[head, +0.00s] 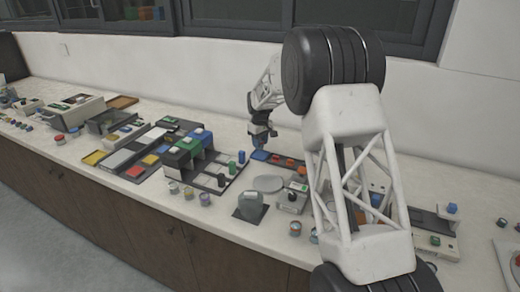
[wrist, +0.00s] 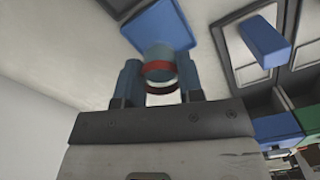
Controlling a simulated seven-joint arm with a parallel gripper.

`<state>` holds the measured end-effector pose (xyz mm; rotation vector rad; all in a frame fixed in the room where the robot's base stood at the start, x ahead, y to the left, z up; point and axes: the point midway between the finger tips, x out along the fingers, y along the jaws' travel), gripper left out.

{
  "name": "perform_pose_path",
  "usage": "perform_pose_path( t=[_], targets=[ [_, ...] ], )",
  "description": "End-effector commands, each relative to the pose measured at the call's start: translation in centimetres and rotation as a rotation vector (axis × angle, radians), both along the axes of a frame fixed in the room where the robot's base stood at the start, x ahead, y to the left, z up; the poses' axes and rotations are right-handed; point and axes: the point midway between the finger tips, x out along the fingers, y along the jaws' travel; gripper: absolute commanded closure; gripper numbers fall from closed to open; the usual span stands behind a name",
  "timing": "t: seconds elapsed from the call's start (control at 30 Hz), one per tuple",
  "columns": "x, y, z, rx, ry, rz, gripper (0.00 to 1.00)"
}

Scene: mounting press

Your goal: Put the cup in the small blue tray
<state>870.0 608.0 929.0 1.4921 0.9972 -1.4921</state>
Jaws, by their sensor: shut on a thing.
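My gripper (wrist: 160,82) is shut on the cup (wrist: 159,70), a small round grey-blue piece with a red band and a pale rim, held between the two blue fingers. The small blue tray (wrist: 158,27) lies just beyond the cup in the wrist view, and the cup overlaps its near edge in the picture. I cannot tell whether the cup touches the tray. In the head view my gripper (head: 262,138) points down above the small blue tray (head: 259,155), near the back of the counter. The cup is not clear in that view.
A dark tray with orange pieces (head: 289,162) is right of the blue tray. A blue peg (head: 241,157) stands in a rack on the left, by green and blue blocks (head: 190,143). A round grey plate (head: 268,183) lies in front. My arm hides part of the counter.

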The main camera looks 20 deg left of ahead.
Motion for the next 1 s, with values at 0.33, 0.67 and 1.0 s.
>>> perform_pose_path(
  t=[0.33, 0.67, 1.0],
  targets=[
    [0.0, 0.0, -1.1, -0.001, 0.000, 0.000, 0.87],
    [0.0, 0.0, -3.5, 0.000, 0.000, 0.000, 0.87],
    [0.0, 0.0, -3.6, 0.000, 0.000, 0.000, 0.87]
  ],
)
